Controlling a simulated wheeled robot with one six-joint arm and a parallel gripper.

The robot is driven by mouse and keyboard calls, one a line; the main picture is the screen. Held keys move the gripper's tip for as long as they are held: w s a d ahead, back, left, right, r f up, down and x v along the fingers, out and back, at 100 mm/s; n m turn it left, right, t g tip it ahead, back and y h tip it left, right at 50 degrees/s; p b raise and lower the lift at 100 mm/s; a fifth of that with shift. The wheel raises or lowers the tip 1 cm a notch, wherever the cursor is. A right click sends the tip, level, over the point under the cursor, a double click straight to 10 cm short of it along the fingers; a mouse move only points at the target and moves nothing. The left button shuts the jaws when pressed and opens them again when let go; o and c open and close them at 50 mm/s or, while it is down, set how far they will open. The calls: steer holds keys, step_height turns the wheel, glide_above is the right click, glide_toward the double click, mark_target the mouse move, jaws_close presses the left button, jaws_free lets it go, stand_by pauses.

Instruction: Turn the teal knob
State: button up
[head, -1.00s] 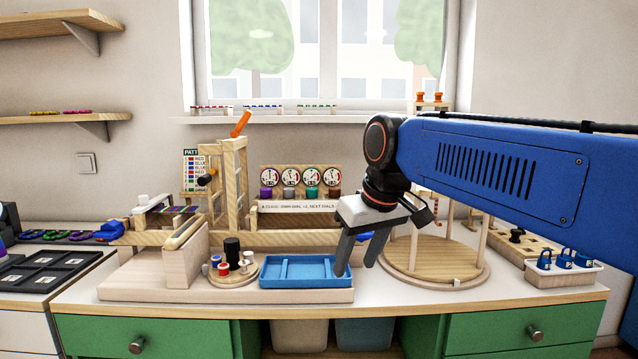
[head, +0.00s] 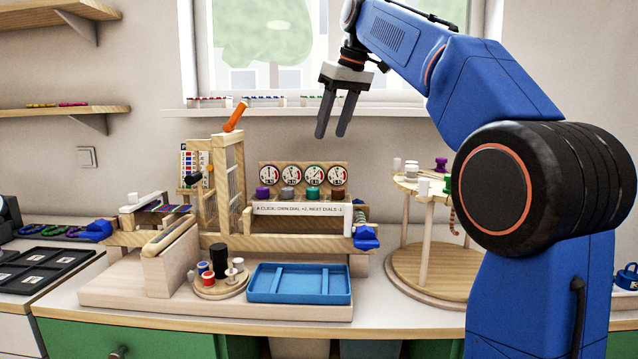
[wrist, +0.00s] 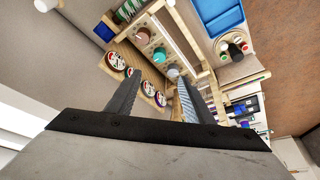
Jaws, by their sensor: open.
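The teal knob (head: 312,193) sits on the wooden dial stand, below the third dial from the left (head: 313,175). It stands in a row with a purple knob (head: 263,193), a grey knob (head: 288,193) and a brown knob (head: 337,193). In the wrist view the teal knob (wrist: 159,55) shows beyond and between the fingers. My gripper (head: 330,135) is open and empty, with its fingers pointing down. It hangs in front of the window, above the dial stand in the head view, apart from the knobs.
A sign strip (head: 299,209) runs below the knobs. A wooden frame with an orange handle (head: 236,117) stands left of the dials. A blue tray (head: 299,284) lies in front. A round two-level stand (head: 428,270) is at the right.

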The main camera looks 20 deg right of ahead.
mark_target(313, 189)
steer(key=x, duration=1.7)
steer(key=shift+w+f, duration=0.1)
steer(key=shift+w, duration=0.1)
steer(key=c, duration=1)
